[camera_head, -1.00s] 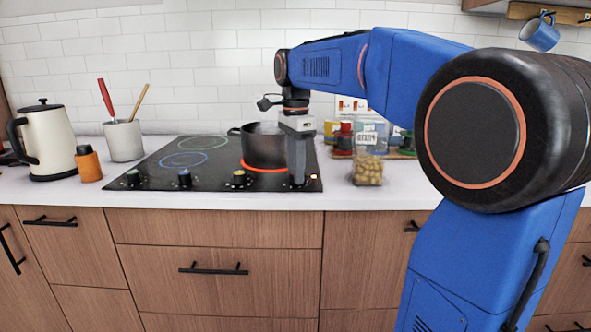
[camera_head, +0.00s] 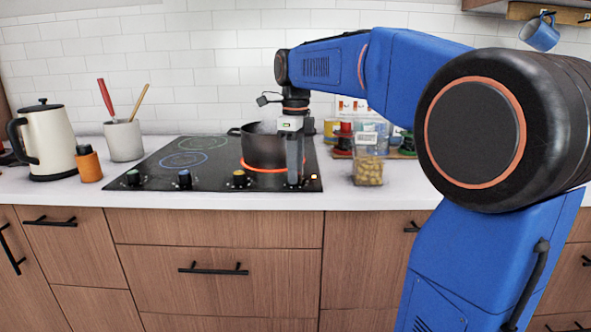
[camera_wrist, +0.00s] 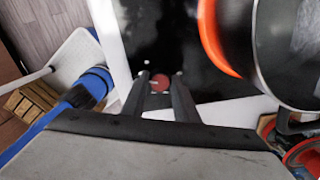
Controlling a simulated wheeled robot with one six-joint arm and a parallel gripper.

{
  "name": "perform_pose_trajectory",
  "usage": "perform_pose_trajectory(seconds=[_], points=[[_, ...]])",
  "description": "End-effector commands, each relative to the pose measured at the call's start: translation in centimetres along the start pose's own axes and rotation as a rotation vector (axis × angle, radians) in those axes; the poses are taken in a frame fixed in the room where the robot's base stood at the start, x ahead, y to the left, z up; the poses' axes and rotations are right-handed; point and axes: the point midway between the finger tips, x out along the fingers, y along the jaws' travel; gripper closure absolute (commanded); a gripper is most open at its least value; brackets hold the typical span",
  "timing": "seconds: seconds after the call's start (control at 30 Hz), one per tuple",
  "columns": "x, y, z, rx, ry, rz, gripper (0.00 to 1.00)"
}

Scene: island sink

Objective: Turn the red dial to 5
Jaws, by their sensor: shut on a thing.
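The red dial (camera_wrist: 159,83) sits on the front edge of the black cooktop (camera_head: 208,172), at its right end. In the wrist view it lies between my two fingertips, and its number marks are too small and blurred to read. My gripper (camera_head: 294,181) points straight down and is shut on the dial; it also shows in the wrist view (camera_wrist: 160,78). In the head view my fingers hide the dial.
A dark pot (camera_head: 262,149) stands close behind my gripper on a burner with a glowing red ring (camera_head: 256,169). Green, blue (camera_head: 185,178) and yellow (camera_head: 239,178) dials line the front edge to the left. A clear jar (camera_head: 369,168) stands to the right.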

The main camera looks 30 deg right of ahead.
Motion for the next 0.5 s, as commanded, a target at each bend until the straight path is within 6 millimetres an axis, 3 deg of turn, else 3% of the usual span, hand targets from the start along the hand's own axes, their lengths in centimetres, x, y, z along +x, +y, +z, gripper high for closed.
perform_pose_trajectory(seconds=[0.5], points=[[-0.06,-0.04,0.01,0.035,-0.001,-0.002,0.95]])
